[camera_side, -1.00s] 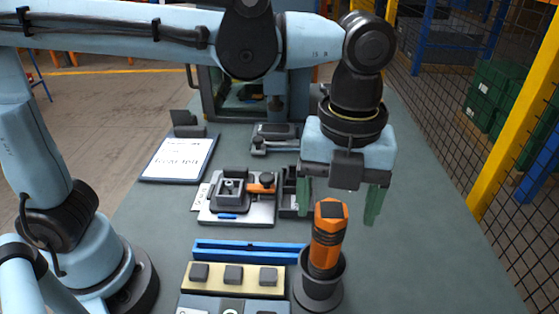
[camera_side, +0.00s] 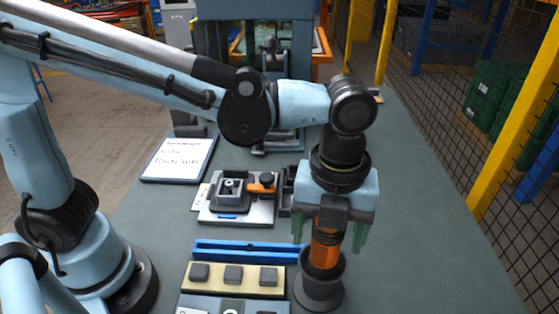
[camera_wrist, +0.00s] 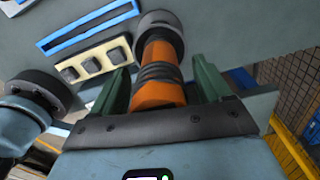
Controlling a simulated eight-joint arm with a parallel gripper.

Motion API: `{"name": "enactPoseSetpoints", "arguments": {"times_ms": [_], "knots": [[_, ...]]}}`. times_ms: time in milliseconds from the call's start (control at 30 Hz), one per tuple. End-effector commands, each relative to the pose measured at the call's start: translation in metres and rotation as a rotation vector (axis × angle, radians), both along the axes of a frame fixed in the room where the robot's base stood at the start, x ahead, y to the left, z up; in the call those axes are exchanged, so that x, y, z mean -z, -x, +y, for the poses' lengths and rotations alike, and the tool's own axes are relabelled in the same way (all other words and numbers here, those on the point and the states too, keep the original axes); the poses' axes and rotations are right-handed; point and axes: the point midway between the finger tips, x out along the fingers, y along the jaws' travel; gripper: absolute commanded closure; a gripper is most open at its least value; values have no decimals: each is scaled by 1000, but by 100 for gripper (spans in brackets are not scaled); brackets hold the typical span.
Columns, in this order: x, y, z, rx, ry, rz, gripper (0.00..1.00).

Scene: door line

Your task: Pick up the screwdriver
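The screwdriver (camera_side: 325,248) shows an orange handle with black bands. It stands upright in a dark round holder (camera_side: 319,287), and its lower part is hidden inside. My gripper (camera_side: 329,240) points down over the handle, with one green finger on each side. In the wrist view the screwdriver handle (camera_wrist: 159,79) lies between the two green fingers of my gripper (camera_wrist: 160,88). Gaps show on both sides, so the gripper is open and not touching the handle with its fingers. The gripper body hides the top of the handle in the side view.
A blue rail (camera_side: 248,249) and a cream block strip (camera_side: 233,279) with dark blocks lie left of the holder. A fixture plate (camera_side: 237,212) and a white sheet (camera_side: 178,158) lie farther back. The table's right side (camera_side: 428,250) is clear.

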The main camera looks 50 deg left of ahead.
Motion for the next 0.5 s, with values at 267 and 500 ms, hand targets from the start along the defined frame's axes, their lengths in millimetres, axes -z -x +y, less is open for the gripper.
{"name": "enactPoseSetpoints", "arguments": {"times_ms": [267,500], "knots": [[0,0,0,0,0,0,66],[0,0,0,0,0,0,100]]}}
